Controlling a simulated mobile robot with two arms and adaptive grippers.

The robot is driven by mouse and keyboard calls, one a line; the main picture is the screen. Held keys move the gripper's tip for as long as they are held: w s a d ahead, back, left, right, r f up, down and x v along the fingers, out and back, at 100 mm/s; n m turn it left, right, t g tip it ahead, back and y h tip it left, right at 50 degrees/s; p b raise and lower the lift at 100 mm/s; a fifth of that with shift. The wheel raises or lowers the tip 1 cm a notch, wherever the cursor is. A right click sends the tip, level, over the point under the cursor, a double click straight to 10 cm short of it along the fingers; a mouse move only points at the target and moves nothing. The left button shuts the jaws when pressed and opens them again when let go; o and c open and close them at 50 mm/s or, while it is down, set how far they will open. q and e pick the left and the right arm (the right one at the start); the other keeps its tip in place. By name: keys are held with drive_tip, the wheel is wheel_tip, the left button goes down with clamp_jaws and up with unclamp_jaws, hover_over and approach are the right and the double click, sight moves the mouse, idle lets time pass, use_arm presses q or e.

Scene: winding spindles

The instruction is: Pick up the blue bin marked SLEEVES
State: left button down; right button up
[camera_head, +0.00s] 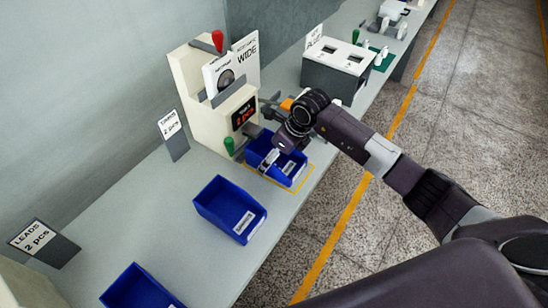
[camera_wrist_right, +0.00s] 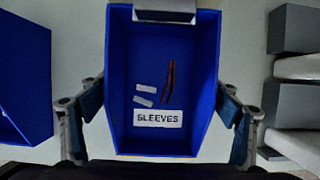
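The blue bin marked SLEEVES (camera_wrist_right: 162,25) is directly below my right gripper (camera_wrist_right: 163,92) in the right wrist view. The white SLEEVES label is at its lower edge. Two small white pieces and thin dark red strips lie inside. The gripper's fingers are spread wide, one along each side of the bin; firm contact cannot be told. In the head view a blue bin (camera_head: 298,159) stands on a yellow-outlined area by the machine, with my right gripper (camera_head: 268,156) over it and partly hiding it. My left gripper is not in view.
Two more blue bins, a middle one (camera_head: 212,202) and a near one (camera_head: 128,290), stand on the grey bench. A cream machine (camera_head: 203,103) with red and green knobs is close behind the bin. A grey box (camera_head: 338,76) stands farther along.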

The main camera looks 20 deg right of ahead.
drive_tip(key=c, duration=0.9)
drive_tip(key=shift+c, duration=0.3)
drive_tip(key=shift+d+r, duration=0.1)
drive_tip(key=shift+r, duration=0.05)
